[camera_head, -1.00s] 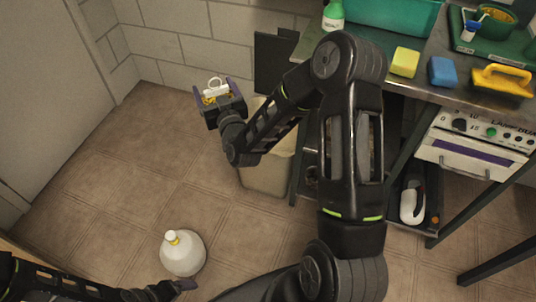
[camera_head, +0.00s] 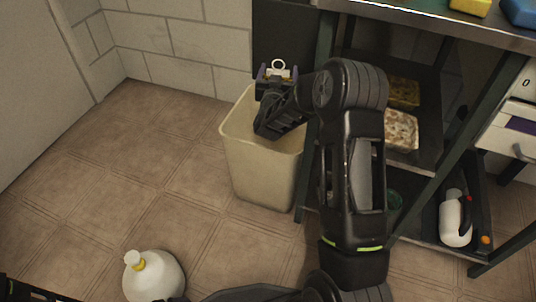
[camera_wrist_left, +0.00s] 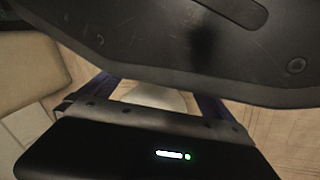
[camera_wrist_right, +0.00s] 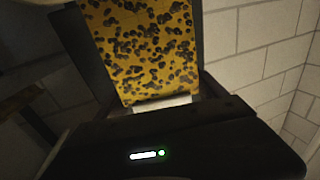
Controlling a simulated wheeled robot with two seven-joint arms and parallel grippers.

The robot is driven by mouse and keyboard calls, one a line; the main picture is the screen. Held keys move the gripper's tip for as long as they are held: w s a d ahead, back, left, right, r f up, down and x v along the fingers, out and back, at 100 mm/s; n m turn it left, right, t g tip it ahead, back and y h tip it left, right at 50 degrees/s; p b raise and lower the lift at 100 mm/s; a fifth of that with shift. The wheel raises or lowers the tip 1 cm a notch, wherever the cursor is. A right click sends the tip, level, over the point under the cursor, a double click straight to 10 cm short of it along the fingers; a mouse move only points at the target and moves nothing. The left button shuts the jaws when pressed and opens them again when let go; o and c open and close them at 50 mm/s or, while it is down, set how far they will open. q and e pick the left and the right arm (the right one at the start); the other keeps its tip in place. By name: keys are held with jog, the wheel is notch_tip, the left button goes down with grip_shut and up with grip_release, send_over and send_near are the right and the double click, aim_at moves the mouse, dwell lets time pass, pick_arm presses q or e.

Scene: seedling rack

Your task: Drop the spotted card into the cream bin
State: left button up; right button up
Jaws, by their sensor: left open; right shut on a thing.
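The spotted card is yellow with dark blotches and fills the upper middle of the right wrist view (camera_wrist_right: 145,45). My right gripper (camera_head: 277,75) is shut on it; in the head view only a small part of the card shows, with a pale ring above it. The cream bin (camera_head: 255,165) stands open on the floor beside the rack. My right gripper is above the back of its mouth, and my right arm hides part of the opening. My left gripper (camera_wrist_left: 157,98) is open, low at the left, with nothing seen between its fingers.
A white jug with a yellow collar (camera_head: 154,277) stands on the floor at front left. A metal rack (camera_head: 420,30) with shelves is right of the bin. A dark panel (camera_head: 283,35) stands behind the bin.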

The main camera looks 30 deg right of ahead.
dwell(0.3)
notch_tip(320, 180, down, 6)
jog(key=b, duration=0.4)
jog(key=shift+r, duration=0.1)
jog(key=o, duration=1.3)
jog(key=shift+c, duration=0.2)
notch_tip(320, 180, up, 10)
jog(key=p, duration=0.5)
jog(key=shift+a, duration=0.1)
